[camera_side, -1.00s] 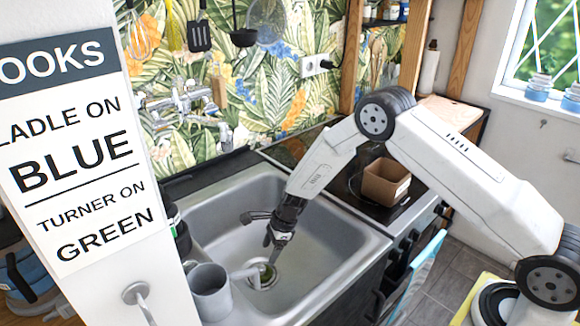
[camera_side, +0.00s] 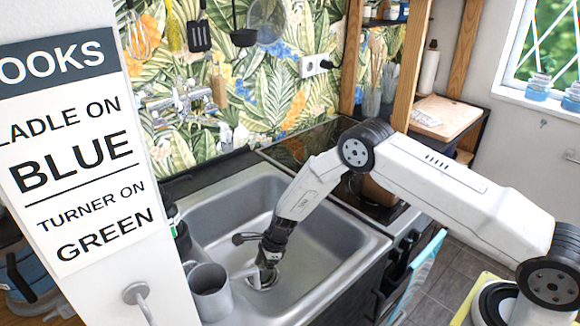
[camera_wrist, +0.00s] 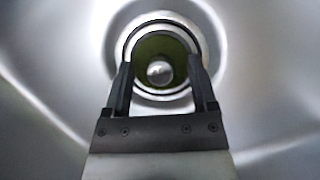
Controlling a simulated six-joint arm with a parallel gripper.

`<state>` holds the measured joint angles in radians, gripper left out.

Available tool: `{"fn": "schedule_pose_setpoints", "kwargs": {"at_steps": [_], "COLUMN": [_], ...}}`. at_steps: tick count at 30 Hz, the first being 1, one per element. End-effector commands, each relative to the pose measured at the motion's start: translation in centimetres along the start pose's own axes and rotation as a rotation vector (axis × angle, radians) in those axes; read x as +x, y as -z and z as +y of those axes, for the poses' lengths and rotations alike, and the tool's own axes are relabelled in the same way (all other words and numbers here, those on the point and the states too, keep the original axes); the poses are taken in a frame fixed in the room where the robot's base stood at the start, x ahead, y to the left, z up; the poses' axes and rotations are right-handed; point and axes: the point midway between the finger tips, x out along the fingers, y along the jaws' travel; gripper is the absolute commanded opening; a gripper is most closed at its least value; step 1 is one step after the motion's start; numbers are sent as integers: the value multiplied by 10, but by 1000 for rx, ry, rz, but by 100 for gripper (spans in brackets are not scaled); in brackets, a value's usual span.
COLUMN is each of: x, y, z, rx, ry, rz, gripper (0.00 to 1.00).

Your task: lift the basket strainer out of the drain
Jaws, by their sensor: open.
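The drain (camera_side: 262,279) is in the floor of the steel sink, partly hidden by my gripper in the side view. In the wrist view the drain's metal ring (camera_wrist: 160,96) surrounds a green-tinted strainer (camera_wrist: 178,48) with a round bright knob (camera_wrist: 159,71) at its centre. My gripper (camera_side: 265,272) points down at the drain, low in the sink. In the wrist view my gripper (camera_wrist: 161,75) is open, one finger on each side of the knob. I see a gap between each finger and the knob. I cannot tell how far the fingertips are above the strainer.
A grey mug (camera_side: 210,292) stands at the sink's near-left edge, close to my gripper. The faucet (camera_side: 170,105) is at the back. The sink wall (camera_side: 335,225) rises on the right.

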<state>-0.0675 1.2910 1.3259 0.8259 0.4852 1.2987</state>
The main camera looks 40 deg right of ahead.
Motion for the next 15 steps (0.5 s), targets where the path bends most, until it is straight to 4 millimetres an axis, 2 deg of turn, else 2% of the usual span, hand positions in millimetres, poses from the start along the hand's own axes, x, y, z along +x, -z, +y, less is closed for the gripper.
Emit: {"fn": "schedule_pose_setpoints", "kwargs": {"at_steps": [5,14,15], "x": [8,8,8], "y": [0,0,0], "z": [0,0,0], "rx": [0,0,0], "ry": [0,1,1], "rz": [0,0,0], "gripper": [74,74,64]}}
